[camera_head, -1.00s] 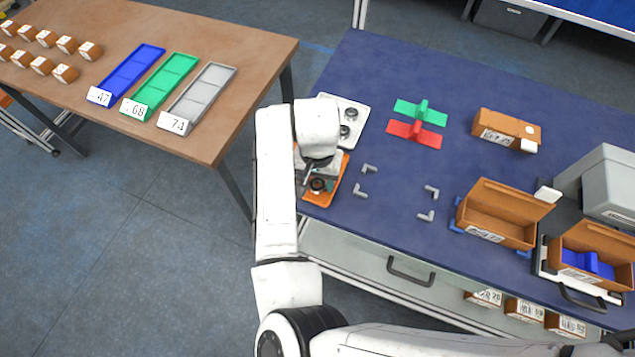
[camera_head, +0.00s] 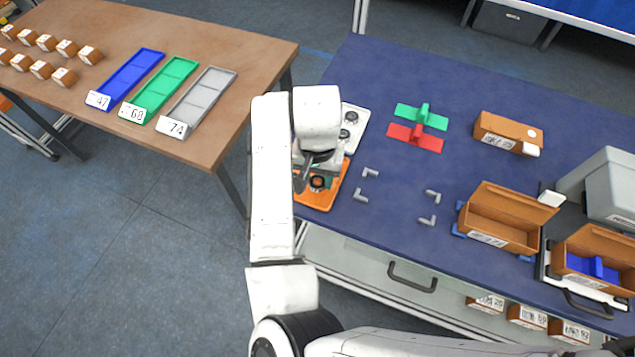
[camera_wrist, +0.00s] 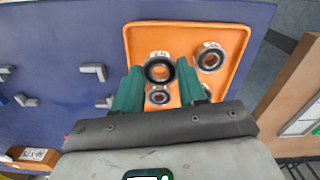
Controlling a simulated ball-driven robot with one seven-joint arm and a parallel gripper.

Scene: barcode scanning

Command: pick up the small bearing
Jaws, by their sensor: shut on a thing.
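My gripper (camera_wrist: 160,72) has two green fingers closed on a bearing (camera_wrist: 158,69), a dark ring with a pale tag on its edge. In the wrist view the bearing sits between the fingertips and looks nearer than the tray behind it. A second bearing (camera_wrist: 160,97) shows behind it, between the fingers. A third bearing (camera_wrist: 210,58) lies on the orange tray (camera_wrist: 235,40), to the right of the fingers. In the head view my gripper (camera_head: 310,180) is over the orange tray (camera_head: 322,203), and my arm hides part of it.
A white plate with round parts (camera_head: 352,128) stands just behind the tray. Several grey corner brackets (camera_head: 370,172) lie to the right on the blue table (camera_head: 395,195). An open brown box (camera_head: 505,215) and a grey machine (camera_head: 605,190) stand farther right.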

